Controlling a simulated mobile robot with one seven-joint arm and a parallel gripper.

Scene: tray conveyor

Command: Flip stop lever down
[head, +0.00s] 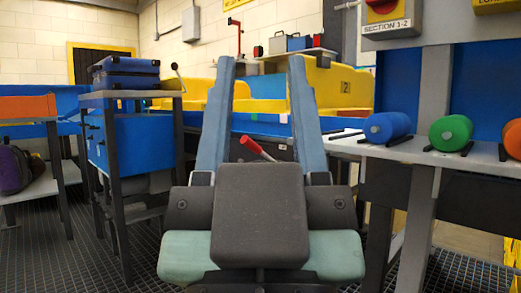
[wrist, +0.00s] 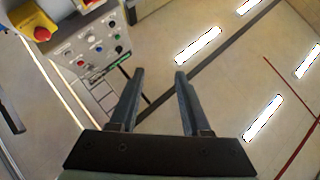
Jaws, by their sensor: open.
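A lever with a red handle (head: 250,145) shows in the head view in the gap between my gripper's fingers, beyond the palm. Its handle tilts up to the left, and its lower end and mount are hidden or too small to make out. My gripper (head: 261,62) is large in the middle of the head view, with its two blue-grey fingers spread wide and pointing up and away. In the wrist view my gripper (wrist: 160,72) is open with nothing between the fingers. The lever cannot be made out in the wrist view.
A yellow-and-blue conveyor structure (head: 330,85) lies behind. A grey bench (head: 430,155) at right bears coloured rollers (head: 388,126). A button panel (wrist: 95,50) with a red stop button (wrist: 42,33) shows upper left in the wrist view.

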